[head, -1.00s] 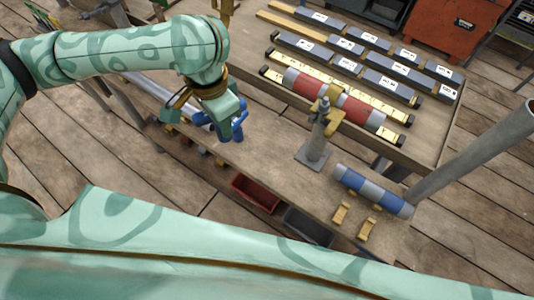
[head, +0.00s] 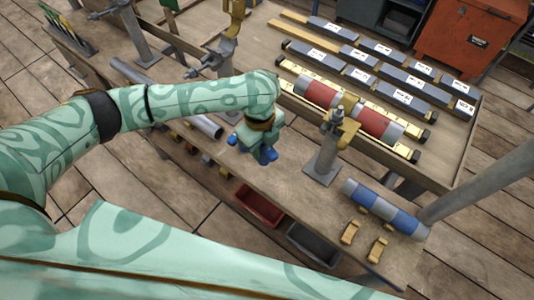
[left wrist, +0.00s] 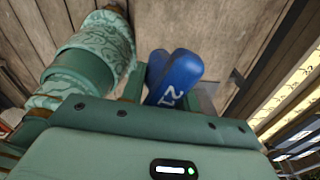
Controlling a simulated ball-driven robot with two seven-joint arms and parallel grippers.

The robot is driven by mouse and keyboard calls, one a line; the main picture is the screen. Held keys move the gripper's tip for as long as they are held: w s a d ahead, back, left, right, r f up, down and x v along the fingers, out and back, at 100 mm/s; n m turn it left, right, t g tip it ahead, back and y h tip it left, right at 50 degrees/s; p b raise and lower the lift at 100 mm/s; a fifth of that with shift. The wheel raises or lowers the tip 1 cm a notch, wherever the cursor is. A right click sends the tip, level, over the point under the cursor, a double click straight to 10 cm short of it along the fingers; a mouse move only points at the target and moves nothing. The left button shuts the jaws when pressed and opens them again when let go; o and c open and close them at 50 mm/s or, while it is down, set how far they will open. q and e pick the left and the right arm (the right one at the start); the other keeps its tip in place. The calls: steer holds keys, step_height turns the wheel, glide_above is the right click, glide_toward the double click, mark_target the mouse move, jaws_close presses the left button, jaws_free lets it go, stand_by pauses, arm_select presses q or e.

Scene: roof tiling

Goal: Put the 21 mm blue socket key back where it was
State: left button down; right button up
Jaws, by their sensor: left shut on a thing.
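The 21 mm blue socket key (left wrist: 172,78) shows in the left wrist view with "21" on its blue handle. My left gripper (left wrist: 150,92) is shut on it. In the head view, my left gripper (head: 261,140) points down over the workbench, left of the grey upright post, and blue parts of the key (head: 266,155) stick out below it. My own gripper and arm hide the rest of the key. I cannot tell whether it touches the bench. My right gripper is not in view.
The grey post (head: 322,165) stands on the bench (head: 285,187). A blue and grey cylinder (head: 385,210) lies at the right end near small brass blocks (head: 350,232). A red bin (head: 259,206) and dark bin (head: 312,244) sit below the front edge. A grey pipe (head: 207,126) lies left.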

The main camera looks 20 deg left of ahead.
arm_select(q)
steer(key=w+f+b, duration=0.1)
steer(key=f, duration=0.1)
steer(key=w+f+b, duration=0.1)
steer(key=f, duration=0.2)
steer(key=w+f+b, duration=0.1)
steer(key=f+b, duration=0.1)
steer(key=shift+w+a+f, duration=0.1)
steer(key=shift+w+f, duration=0.15)
steer(key=shift+f, duration=0.1)
steer(key=shift+r, duration=0.15)
steer(key=c, duration=1)
jaws_free()
steer(key=shift+c, duration=0.2)
step_height(320, 180, up, 12)
steer(key=p, duration=0.5)
steer(key=shift+a+p, duration=0.2)
steer(key=shift+p, duration=0.1)
